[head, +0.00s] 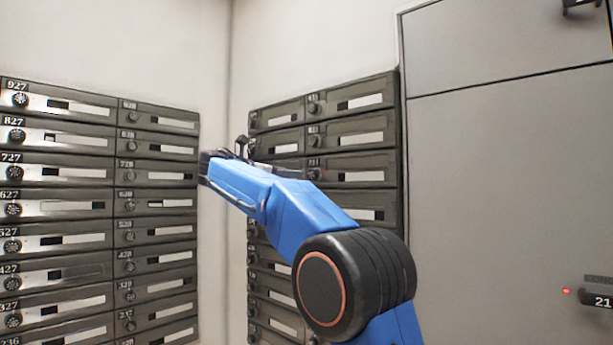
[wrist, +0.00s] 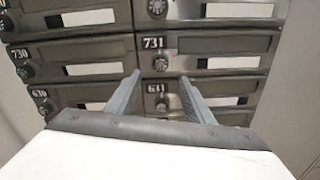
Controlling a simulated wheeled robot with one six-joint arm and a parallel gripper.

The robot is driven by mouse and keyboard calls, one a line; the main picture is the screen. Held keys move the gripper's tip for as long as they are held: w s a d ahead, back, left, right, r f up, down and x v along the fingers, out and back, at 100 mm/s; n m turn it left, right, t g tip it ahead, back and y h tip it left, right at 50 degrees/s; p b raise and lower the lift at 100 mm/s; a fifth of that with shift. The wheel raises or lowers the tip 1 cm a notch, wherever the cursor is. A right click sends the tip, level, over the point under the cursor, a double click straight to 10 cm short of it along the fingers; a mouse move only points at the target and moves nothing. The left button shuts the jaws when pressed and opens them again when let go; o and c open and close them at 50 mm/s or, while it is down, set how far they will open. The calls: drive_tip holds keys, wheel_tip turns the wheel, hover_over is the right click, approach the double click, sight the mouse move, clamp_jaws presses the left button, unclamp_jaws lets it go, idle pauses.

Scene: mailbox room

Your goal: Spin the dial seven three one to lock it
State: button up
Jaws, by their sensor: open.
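Mailbox 731 (wrist: 220,55) shows in the wrist view, in the right column, with its number plate at its upper left. Its round dark dial (wrist: 160,64) sits just under the number. My gripper (wrist: 160,82) is open and empty, with its two grey fingers apart. In the picture the fingertips lie just below the dial, one to each side of it. I cannot tell how far they are from the mailbox front. In the head view my blue arm reaches to the right-hand bank of mailboxes and hides part of it. The dial's setting is too small to read.
Mailbox 730 (wrist: 75,60) is to the left of 731, and mailbox 631 (wrist: 210,103) is below it, each with its own dial. Another mailbox bank (head: 60,172) stands on the left wall. A large grey cabinet (head: 500,190) is on the right.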

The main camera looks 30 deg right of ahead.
sight(311, 174)
drive_tip(key=x, duration=1)
drive_tip(key=shift+d+f, duration=0.1)
drive_tip(key=shift+d, duration=0.05)
drive_tip(key=c, duration=1)
